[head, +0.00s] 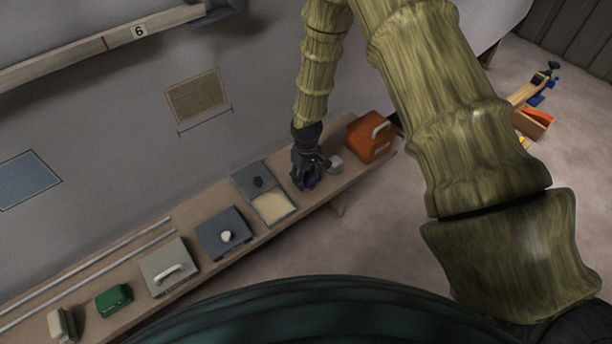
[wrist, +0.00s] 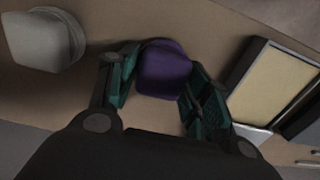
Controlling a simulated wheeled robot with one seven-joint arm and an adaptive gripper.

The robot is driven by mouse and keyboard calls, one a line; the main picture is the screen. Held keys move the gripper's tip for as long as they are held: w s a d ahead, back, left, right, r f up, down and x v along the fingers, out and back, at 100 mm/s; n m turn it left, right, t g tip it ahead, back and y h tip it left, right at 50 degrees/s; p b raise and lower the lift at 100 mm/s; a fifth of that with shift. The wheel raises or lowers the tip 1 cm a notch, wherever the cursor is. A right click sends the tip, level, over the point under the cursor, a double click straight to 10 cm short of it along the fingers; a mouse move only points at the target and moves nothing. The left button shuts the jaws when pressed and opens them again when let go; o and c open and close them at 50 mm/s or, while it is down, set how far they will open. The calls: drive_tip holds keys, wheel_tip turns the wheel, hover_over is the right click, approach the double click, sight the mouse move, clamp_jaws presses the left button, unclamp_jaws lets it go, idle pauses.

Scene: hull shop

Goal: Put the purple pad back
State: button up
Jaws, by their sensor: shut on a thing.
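The purple pad (wrist: 165,68) is a small rounded block. In the wrist view it sits between the two green-faced fingers of my gripper (wrist: 157,88), which is shut on it. In the head view my gripper (head: 311,178) is over the bench, and only a little of the purple pad (head: 312,183) shows beneath it. I cannot tell whether the pad touches the bench. An open box (head: 284,217) with a pale yellow inside and a grey lid tilted back stands to the left of my gripper; the box also shows in the wrist view (wrist: 268,85).
A whitish pad (head: 336,164) lies just right of my gripper, near an orange box (head: 370,138). A dark grey box with a pale knob (head: 223,234), a light grey box (head: 169,267), a green pad (head: 114,300) and a beige pad (head: 61,324) line the bench (head: 330,189) leftward.

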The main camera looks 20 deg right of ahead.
sight(306, 175)
drive_tip(key=o, duration=1)
drive_tip(key=shift+r+b, duration=0.75)
drive_tip(key=shift+r, duration=5.25)
drive_tip(key=s+f+m, duration=0.2)
drive_tip(key=s+f, duration=1.2)
drive_tip(key=s, duration=0.2)
drive_tip(key=s+d+f, duration=0.1)
drive_tip(key=s, duration=0.6)
drive_tip(key=s+d+f+m, duration=0.1)
drive_tip(key=s+f, duration=0.1)
drive_tip(key=s, duration=0.5)
drive_tip(key=s+d+f+m, duration=0.1)
drive_tip(key=s+f, duration=0.1)
drive_tip(key=s, duration=0.5)
drive_tip(key=shift+d+f, duration=0.25)
drive_tip(key=shift+d, duration=0.05)
